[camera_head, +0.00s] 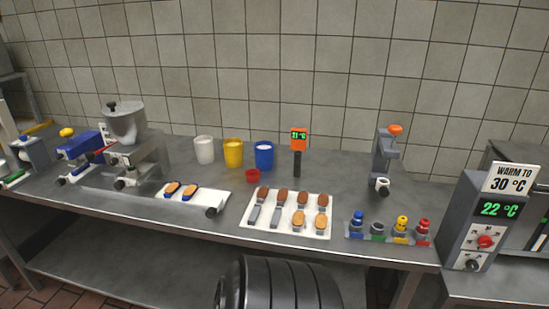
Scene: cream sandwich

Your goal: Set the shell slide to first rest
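The shell slide appears to be the pale plate (202,195) to the right of the hopper machine (127,140). Two shells (173,188) with orange-brown tops lie on it, near its left part. A dark round knob (211,211) sits at its front right corner. A thin grey rail (110,198) runs along the counter to its left. The rest marks cannot be made out at this size. Neither of my grippers shows in the head view.
A white tray (246,221) holds several brown and tan shells and grey pieces. Colored nozzles (401,223) and a heater box reading 22 °C (485,222) are at right.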

